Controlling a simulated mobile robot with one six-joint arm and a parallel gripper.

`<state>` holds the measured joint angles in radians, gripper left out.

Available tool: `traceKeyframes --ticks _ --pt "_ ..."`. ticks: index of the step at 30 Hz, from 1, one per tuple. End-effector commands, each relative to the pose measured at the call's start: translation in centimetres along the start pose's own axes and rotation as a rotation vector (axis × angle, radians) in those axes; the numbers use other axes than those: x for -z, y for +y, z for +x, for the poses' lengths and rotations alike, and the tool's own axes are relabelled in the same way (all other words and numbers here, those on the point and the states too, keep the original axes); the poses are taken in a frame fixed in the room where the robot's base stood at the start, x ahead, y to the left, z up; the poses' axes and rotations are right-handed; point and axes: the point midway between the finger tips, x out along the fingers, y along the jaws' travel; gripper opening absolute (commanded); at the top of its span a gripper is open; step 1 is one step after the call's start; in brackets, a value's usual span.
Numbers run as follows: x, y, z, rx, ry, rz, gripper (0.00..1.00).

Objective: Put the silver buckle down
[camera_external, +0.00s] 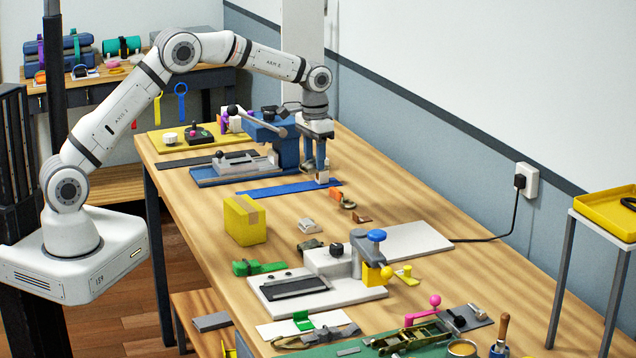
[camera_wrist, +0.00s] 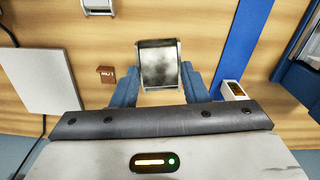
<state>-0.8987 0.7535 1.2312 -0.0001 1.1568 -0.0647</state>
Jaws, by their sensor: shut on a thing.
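The silver buckle (camera_wrist: 160,64) is a metal frame with a dark, scuffed face. My gripper (camera_wrist: 162,84) is shut on it, with one blue finger along each side. In the external view my gripper (camera_external: 314,166) points down over the long table, close to the blue strap. The buckle is hard to make out there. In the wrist view it appears larger than the loose buckle, and the gap between its underside and the table cannot be judged.
A blue strap (camera_external: 285,188) lies beside my gripper, with a small white box (camera_wrist: 233,90) near it. An orange buckle (camera_external: 343,199), brown tag (camera_external: 362,218) and another silver buckle (camera_external: 310,226) lie nearby.

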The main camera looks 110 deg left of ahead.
Motion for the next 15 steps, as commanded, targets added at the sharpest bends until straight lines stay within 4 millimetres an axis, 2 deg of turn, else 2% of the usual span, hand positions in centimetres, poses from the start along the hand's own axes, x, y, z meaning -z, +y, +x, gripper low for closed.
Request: traceKeyframes --ticks 1,6,12,15 --pt "1.4 2.3 -0.3 0.000 0.001 0.022 0.16" --pt "4.2 9.1 -0.5 0.000 -0.001 0.075 0.16" --pt "5.6 16.8 -0.5 0.000 0.000 0.134 0.16" --pt "5.6 19.6 -0.5 0.000 0.000 0.153 0.16"
